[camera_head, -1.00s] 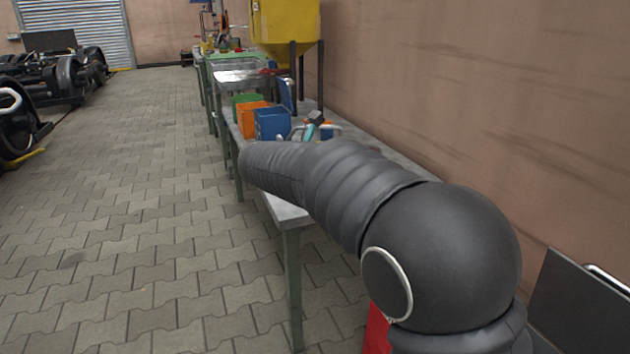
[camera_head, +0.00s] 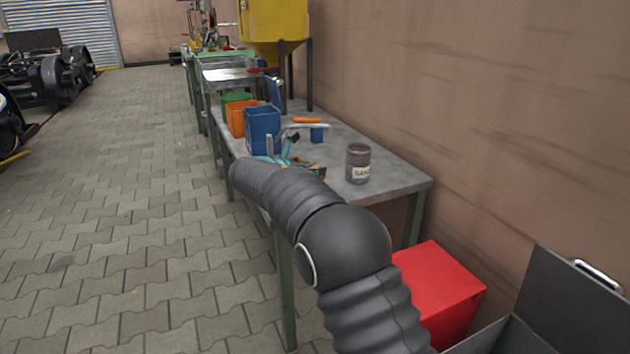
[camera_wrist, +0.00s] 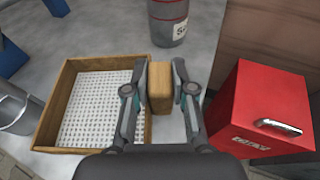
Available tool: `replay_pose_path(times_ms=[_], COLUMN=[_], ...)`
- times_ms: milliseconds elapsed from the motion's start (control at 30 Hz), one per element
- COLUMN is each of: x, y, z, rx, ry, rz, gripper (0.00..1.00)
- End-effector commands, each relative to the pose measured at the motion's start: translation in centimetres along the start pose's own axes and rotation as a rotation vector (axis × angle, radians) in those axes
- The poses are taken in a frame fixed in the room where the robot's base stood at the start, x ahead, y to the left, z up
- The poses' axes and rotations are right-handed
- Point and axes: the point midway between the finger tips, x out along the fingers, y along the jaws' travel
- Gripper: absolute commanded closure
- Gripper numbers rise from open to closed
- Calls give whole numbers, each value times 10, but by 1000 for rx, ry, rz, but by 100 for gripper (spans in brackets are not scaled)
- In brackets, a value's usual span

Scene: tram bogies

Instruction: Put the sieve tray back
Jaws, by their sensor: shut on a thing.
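The sieve tray (camera_wrist: 62,104) shows in the wrist view, left of centre. It has a wooden frame around a white perforated sheet. My gripper (camera_wrist: 160,88) is shut on an upright wooden block (camera_wrist: 160,95) at the tray's right side. The block looks like the tray's handle, but its join is hidden behind a finger. The tray looks roughly level. How high it is above the surface is hard to tell. In the head view my arm hides most of the gripper and tray.
A can labelled "SAND" (camera_head: 358,163) stands on the grey workbench (camera_head: 395,181). Blue (camera_head: 262,130) and orange (camera_head: 235,118) bins stand further back. A red box (camera_head: 437,290) is beside the bench's near end. An open grey case (camera_head: 570,300) is at lower right.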

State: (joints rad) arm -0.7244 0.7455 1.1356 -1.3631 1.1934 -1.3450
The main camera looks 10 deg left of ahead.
Motion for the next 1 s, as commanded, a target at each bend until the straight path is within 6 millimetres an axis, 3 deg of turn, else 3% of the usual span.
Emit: replay_pose_path(times_ms=[200, 567, 600, 700, 1000], x=[9, 10, 10, 10, 10], y=[0, 0, -1, -1, -1], z=[-28, -32, -33, -32, -31], rx=[-3, -1, -2, -2, -1], ry=[0, 0, 0, 0, 0], rz=[0, 0, -1, -1, -1], gripper=[100, 100, 73, 51, 51])
